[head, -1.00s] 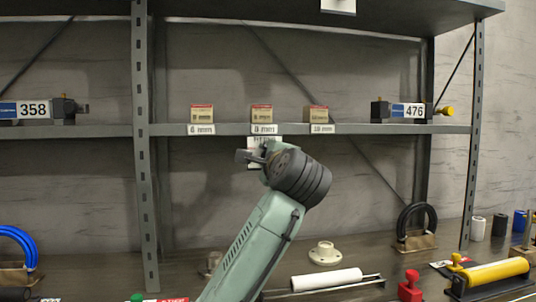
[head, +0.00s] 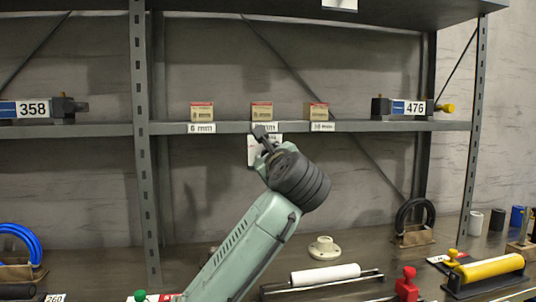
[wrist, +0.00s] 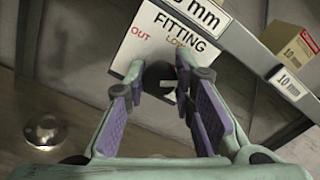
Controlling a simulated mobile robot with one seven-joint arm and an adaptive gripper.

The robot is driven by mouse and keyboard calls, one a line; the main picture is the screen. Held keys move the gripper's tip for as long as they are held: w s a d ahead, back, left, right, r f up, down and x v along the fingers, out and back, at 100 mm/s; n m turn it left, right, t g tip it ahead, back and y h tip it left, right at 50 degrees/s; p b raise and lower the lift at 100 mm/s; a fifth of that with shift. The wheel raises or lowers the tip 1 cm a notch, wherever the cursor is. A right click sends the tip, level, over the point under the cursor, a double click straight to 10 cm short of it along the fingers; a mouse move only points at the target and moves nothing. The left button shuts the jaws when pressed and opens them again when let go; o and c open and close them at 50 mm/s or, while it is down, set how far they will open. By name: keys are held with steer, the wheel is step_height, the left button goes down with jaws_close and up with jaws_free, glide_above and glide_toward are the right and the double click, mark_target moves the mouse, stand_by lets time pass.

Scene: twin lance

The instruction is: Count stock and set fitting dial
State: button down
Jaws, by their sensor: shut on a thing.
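The fitting dial is a white plate (wrist: 150,45) marked "FITTING", "OUT" and "LOW", with a dark round knob (wrist: 158,72) and a pale pointer at its lower side. The plate hangs under the shelf edge, partly hidden by my gripper in the head view (head: 253,152). My gripper (wrist: 158,84) is shut on the knob, a finger on either side. In the head view it (head: 262,134) is tilted upward at the plate. Three small cartons stand on the shelf: left (head: 202,111), middle (head: 262,111) and right (head: 318,111). Their labels include 6 mm and 10 mm.
The shelf edge (head: 400,127) runs just above the plate. Devices marked 358 (head: 33,109) and 476 (head: 408,107) stand at either side. The bench below holds a white roll (head: 325,274), a pale round flange (head: 323,248) and a yellow cylinder (head: 490,268).

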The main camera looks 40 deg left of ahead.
stand_by(0.4)
steer(key=c, duration=1.3)
jaws_free()
steer(key=shift+c, duration=0.2)
steer(key=v, duration=1.2)
